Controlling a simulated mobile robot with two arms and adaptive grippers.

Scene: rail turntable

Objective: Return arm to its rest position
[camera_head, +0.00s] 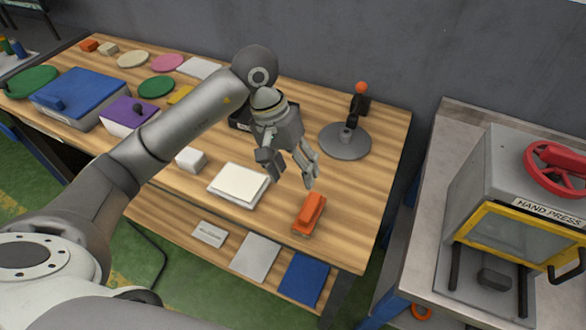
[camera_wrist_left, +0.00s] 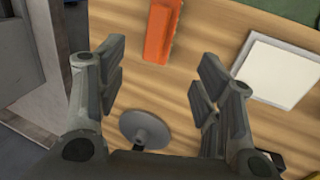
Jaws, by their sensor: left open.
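My left arm reaches from the lower left over the wooden table (camera_head: 350,220) in the head view. My left gripper (camera_head: 290,180) hangs above the table between the white square block and the round grey stand. Its fingers are apart with nothing between them. The left wrist view also shows the open fingers (camera_wrist_left: 160,80) with bare wood beyond them. An orange stapler-like object (camera_head: 310,213) lies on the table near the gripper, apart from it; it also shows in the wrist view (camera_wrist_left: 161,32). My right gripper is not in view.
A white square block (camera_head: 238,186) and a small white cube (camera_head: 191,159) lie left of the gripper. A grey round stand (camera_head: 345,142) with an orange-knobbed lever stands right. Blue (camera_head: 80,97) and purple (camera_head: 130,116) boxes stand left. A hand press (camera_head: 505,200) occupies the right bench.

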